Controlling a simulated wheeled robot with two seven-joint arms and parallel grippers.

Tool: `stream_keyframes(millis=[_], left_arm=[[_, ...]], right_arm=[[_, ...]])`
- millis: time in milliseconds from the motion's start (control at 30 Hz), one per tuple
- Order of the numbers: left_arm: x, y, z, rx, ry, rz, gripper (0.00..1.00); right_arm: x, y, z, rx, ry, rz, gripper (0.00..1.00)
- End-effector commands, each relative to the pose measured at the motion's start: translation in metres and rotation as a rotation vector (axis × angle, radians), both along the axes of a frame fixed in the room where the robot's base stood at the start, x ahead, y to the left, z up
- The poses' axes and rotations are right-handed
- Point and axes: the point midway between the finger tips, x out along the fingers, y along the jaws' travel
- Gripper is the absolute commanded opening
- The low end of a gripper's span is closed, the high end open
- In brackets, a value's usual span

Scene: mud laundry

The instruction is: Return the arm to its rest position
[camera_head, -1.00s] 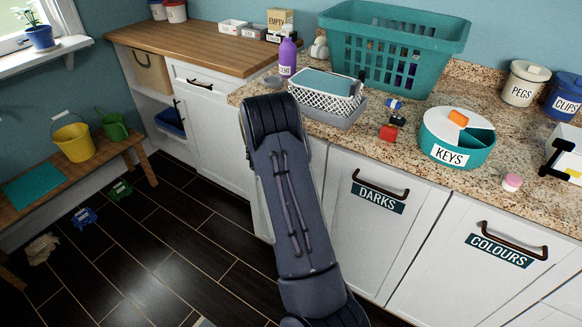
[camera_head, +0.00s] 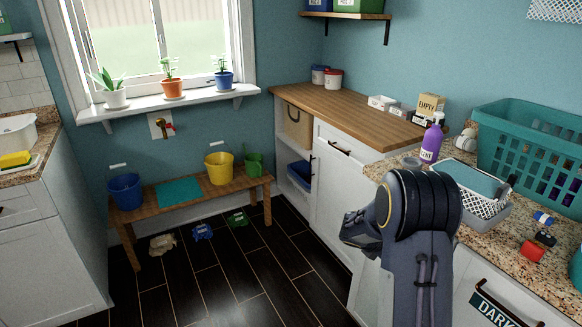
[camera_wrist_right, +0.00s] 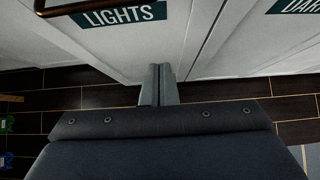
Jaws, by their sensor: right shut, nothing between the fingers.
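My right arm rises from the bottom right of the head view, its dark elbow in front of the counter edge. In the right wrist view my right gripper (camera_wrist_right: 158,84) is shut, its two grey fingers together with nothing between them. It points toward the white cabinet door with the LIGHTS label (camera_wrist_right: 118,14); I cannot tell how close the fingertips are. In the head view the right fingers are not clearly visible. My left gripper is in neither current view.
The granite counter (camera_head: 545,285) holds a teal laundry basket (camera_head: 530,150), a white wire basket (camera_head: 480,205) and a purple bottle (camera_head: 432,140). A wooden bench (camera_head: 150,215) with buckets stands under the window. The dark floor (camera_head: 230,285) between is mostly clear.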

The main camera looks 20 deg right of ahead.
Motion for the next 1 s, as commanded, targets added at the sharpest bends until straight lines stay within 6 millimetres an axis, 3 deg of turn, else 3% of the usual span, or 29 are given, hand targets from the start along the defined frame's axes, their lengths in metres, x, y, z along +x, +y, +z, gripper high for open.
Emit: stream_keyframes(millis=[167, 267, 367, 500, 700, 900, 1000], left_arm=[[0.0, 0.0, 0.003, 0.0, 0.0, 0.0, 0.0], [0.0, 0.0, 0.009, 0.0, 0.0, 0.0, 0.0], [0.0, 0.0, 0.019, 0.0, 0.0, 0.0, 0.0], [0.0, 0.0, 0.033, 0.0, 0.0, 0.0, 0.0], [0.0, 0.0, 0.051, 0.0, 0.0, 0.0, 0.0], [0.0, 0.0, 0.064, 0.0, 0.0, 0.0, 0.0], [0.0, 0.0, 0.066, 0.0, 0.0, 0.0, 0.0]], right_arm=[[-0.005, 0.005, 0.007, 0.028, -0.038, -0.039, 0.0], [-0.021, 0.022, 0.028, 0.12, -0.153, -0.164, 0.0], [-0.046, 0.056, 0.057, 0.282, -0.33, -0.375, 0.0], [-0.087, 0.122, 0.102, 0.556, -0.56, -0.714, 0.0], [-0.149, 0.222, 0.157, 0.934, -0.737, -1.171, 0.0], [-0.199, 0.295, 0.186, 1.191, -0.749, -1.515, 0.0], [-0.212, 0.315, 0.191, 1.256, -0.733, -1.614, 0.0]])
